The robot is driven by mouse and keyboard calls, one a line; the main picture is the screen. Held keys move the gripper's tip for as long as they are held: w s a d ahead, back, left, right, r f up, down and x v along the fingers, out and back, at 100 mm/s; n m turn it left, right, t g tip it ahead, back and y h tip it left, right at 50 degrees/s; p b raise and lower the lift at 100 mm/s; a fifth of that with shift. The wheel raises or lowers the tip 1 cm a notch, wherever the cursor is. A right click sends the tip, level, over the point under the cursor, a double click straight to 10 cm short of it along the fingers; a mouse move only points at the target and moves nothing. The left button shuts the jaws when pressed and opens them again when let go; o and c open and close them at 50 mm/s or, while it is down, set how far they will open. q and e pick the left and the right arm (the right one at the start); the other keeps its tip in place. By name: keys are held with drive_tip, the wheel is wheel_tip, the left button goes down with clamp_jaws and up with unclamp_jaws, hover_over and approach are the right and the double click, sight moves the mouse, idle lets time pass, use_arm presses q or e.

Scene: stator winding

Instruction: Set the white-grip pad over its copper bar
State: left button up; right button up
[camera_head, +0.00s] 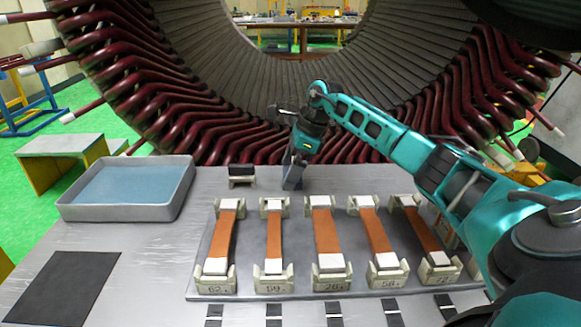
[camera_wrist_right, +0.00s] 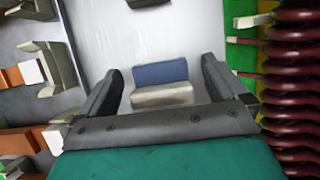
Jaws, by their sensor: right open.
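A pad with a blue face and a white grip (camera_wrist_right: 162,96) lies on the grey table in the right wrist view. My right gripper (camera_wrist_right: 161,68) is open, with one finger on each side of this pad and a gap at both sides. In the head view my right gripper (camera_head: 292,178) points down at the table's back edge and hides most of what is under it. Several copper bars (camera_head: 273,236) lie side by side in pale numbered holders; I cannot tell which one belongs to the pad. My left gripper is not in view.
A dark pad with a pale base (camera_head: 241,174) stands left of the right gripper. A grey tray with a blue floor (camera_head: 178,195) is at the left, a black mat (camera_head: 62,287) in front of it. The large stator (camera_head: 130,85) rises close behind the table.

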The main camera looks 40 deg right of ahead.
drive_tip(key=shift+r, duration=0.1)
drive_tip(key=p+v, duration=0.1)
drive_tip(key=v, duration=1.1)
drive_tip(key=shift+r, duration=0.4)
drive_tip(key=shift+s, duration=0.1)
